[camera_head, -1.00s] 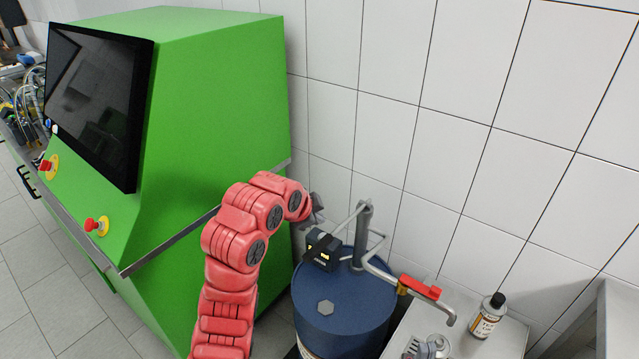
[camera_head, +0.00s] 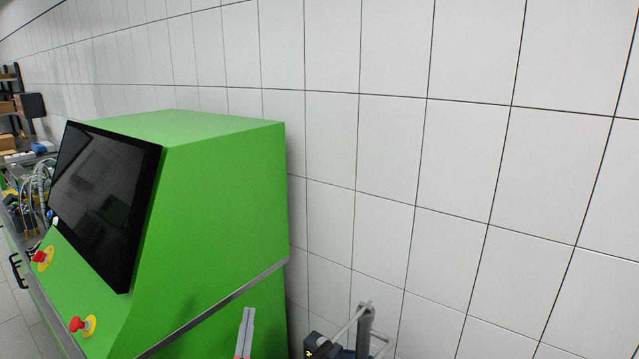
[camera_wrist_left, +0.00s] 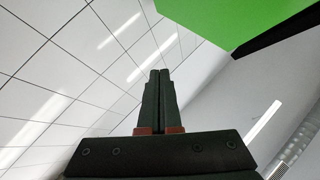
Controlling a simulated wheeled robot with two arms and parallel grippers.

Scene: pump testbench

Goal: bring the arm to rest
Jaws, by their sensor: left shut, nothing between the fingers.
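My left gripper (camera_head: 248,314) shows at the bottom edge of the head view, with only its grey fingers and a bit of red below them in sight. The fingers point up, in front of the green cabinet's lower side. In the left wrist view the two dark fingers (camera_wrist_left: 159,74) lie together, shut and empty, with tiled wall and part of the green cabinet beyond them. Most of the left arm is below the head view. My right gripper is not in view.
The green cabinet (camera_head: 220,190) with a black screen (camera_head: 104,205) and red stop buttons (camera_head: 78,324) stands at left. A grey pump pipe (camera_head: 364,325) and a dark box (camera_head: 318,346) show at the bottom. The tiled wall (camera_head: 460,150) fills the right.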

